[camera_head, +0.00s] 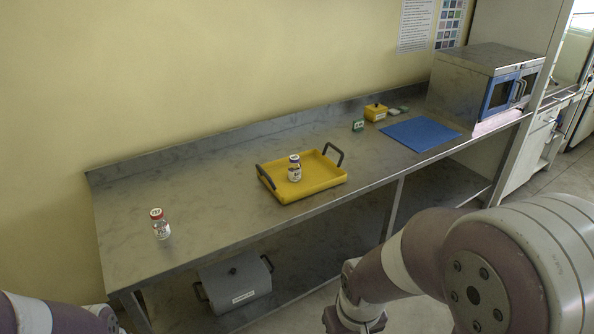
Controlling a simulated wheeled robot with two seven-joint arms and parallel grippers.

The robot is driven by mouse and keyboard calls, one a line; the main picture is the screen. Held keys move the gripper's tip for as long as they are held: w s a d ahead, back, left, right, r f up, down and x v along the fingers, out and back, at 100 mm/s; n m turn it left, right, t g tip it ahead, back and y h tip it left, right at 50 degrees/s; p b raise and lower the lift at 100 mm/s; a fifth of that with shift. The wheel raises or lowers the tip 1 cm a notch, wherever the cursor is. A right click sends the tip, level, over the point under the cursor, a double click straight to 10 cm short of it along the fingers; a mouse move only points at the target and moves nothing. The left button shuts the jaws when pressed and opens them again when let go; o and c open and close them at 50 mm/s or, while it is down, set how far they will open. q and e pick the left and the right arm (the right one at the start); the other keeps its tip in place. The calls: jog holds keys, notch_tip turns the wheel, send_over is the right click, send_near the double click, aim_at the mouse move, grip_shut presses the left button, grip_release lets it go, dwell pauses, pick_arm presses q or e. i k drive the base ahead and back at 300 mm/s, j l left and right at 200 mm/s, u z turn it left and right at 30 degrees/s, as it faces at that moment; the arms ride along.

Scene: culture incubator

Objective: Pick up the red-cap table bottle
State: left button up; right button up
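The red-cap bottle (160,224) stands upright on the left part of the metal table, clear with a white label. A second bottle (295,168) with a dark cap and white label stands in the yellow tray (322,184) at the middle of the table. My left arm shows only at the bottom left corner, and its gripper is not visible. My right arm fills the bottom right, and its gripper fingers are not visible. Neither arm touches the red-cap bottle.
The metal table (225,200) is bare around the red-cap bottle. The tray has dark handles. To the right lie a blue mat (419,134), a small yellow box (376,112) and a steel incubator (472,81). A grey lidded container (235,283) sits on the lower shelf.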

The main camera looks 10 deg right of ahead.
aim_at(160, 224)
jog(key=i+l+u, duration=0.45)
jog(key=i+l, duration=0.2)
jog(key=i, duration=0.25)
jog(key=i+l+u, duration=0.4)
jog(key=i+l, duration=0.4)
jog(key=l, duration=0.15)
